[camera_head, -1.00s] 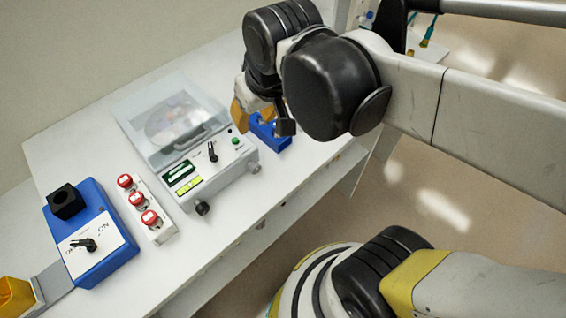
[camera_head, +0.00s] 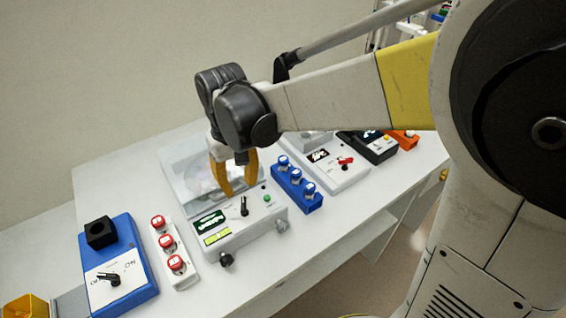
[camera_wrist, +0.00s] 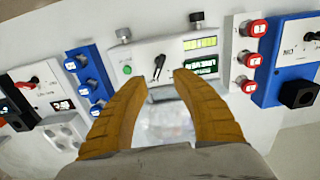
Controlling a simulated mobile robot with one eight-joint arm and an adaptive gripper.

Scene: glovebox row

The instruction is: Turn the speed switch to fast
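The switch in front of my gripper is a black lever knob (camera_head: 244,206) on the white front panel of a device (camera_head: 255,225) with a clear lid. In the wrist view the same black knob (camera_wrist: 159,66) shows between and beyond my fingertips, apart from them. My gripper (camera_head: 237,190) has two orange fingers, spread open and empty, above the device near its lid; it also shows in the wrist view (camera_wrist: 168,78). The panel has a green button (camera_head: 267,198) and two green displays (camera_head: 210,222). The lettering by the knob is too small to read.
The front table strip is clear.

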